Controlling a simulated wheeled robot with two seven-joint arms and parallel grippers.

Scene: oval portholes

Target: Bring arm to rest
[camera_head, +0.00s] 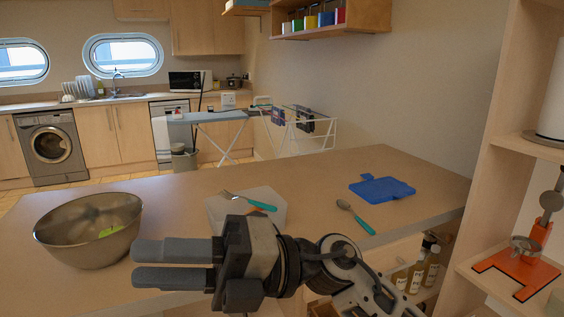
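My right gripper (134,265) reaches in from the lower right, over the near part of the counter. My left gripper is not in view.
On the counter (320,185), a fork (250,203) lies on a pale plate (275,217), partly hidden by my gripper. A spoon (354,216) and a blue board (382,189) lie to the right. A shelf unit (490,130) stands at the right. A green thing (108,231) is in the bowl.

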